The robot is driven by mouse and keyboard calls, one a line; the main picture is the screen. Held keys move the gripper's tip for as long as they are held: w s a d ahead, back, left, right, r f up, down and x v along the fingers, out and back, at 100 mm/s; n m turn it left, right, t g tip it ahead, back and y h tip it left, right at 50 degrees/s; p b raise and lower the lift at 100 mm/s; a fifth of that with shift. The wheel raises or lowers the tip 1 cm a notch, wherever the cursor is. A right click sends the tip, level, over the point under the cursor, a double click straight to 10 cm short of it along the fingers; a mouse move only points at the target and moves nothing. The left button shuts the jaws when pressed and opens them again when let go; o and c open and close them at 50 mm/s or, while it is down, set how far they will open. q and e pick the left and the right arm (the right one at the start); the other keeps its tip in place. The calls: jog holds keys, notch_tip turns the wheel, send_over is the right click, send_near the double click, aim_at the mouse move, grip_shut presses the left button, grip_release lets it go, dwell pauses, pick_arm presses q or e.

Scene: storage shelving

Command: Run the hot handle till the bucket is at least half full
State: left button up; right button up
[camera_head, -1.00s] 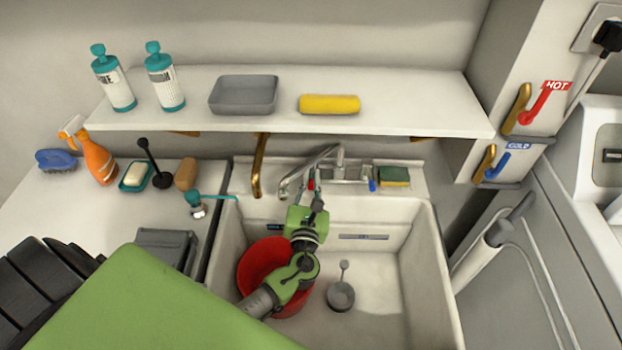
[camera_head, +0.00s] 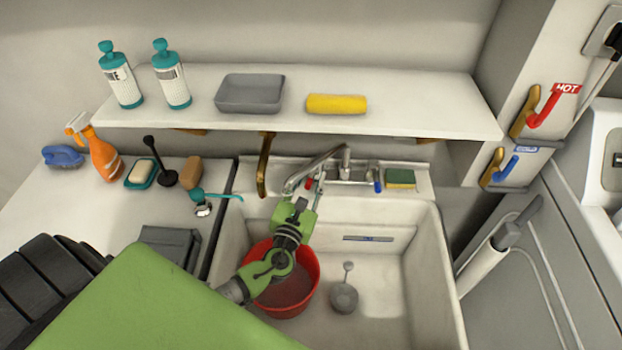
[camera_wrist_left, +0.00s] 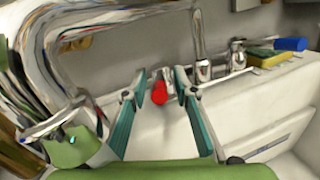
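The red hot handle (camera_head: 309,184) is on the faucet at the back of the sink; it also shows in the left wrist view (camera_wrist_left: 160,92). My left gripper (camera_wrist_left: 162,88) is open, with its two fingers on either side of the red handle; firm contact cannot be told. In the head view the gripper (camera_head: 305,190) reaches up to the faucet. The red bucket (camera_head: 313,287) stands in the sink, partly hidden by my left arm. A dull greyish-red surface shows inside it, possibly water. The chrome spout (camera_head: 318,165) curves toward the gripper. My right gripper is not in view.
The blue cold handle (camera_head: 378,186) and a sponge (camera_head: 400,178) are right of the faucet. A grey drain plug (camera_head: 344,297) lies in the sink (camera_head: 385,320). A shelf (camera_head: 420,110) with bottles overhangs the back. Soap and brushes stand on the left counter.

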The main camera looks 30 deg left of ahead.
pick_arm(q)
jog(key=shift+s, duration=0.1)
jog(key=v, duration=1.2)
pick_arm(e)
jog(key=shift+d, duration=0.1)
pick_arm(q)
jog(key=shift+w, duration=0.2)
dwell(0.6)
